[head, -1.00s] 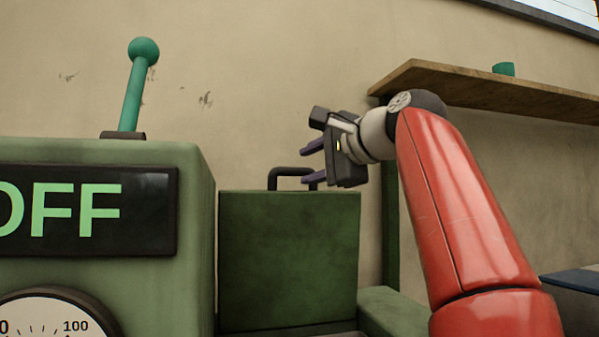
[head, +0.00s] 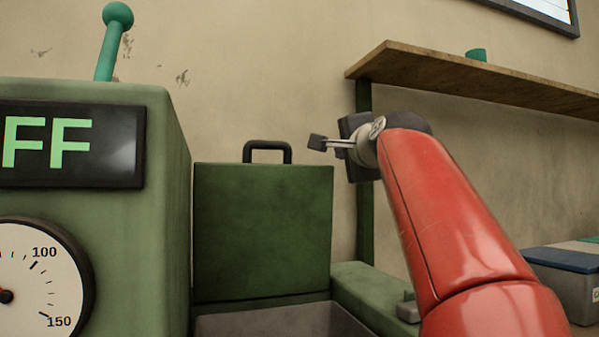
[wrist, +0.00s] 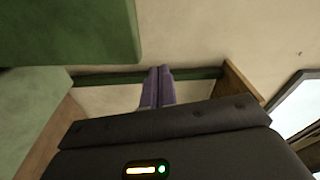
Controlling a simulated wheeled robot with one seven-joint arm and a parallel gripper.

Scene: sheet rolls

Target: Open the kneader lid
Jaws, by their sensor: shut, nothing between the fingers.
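The kneader lid (head: 262,230) is a green panel standing upright, with a black handle (head: 267,146) on its top edge. Below it the grey inside of the kneader (head: 280,320) shows, uncovered. In the wrist view the purple fingers of my gripper (wrist: 158,80) are together and empty. A green panel, probably the lid (wrist: 70,30), fills the upper left there.
A green control box (head: 90,200) with an OFF display, dial and teal lever (head: 114,40) stands left of the lid. A wooden shelf (head: 450,80) with a teal cup (head: 476,55) is on the wall at right.

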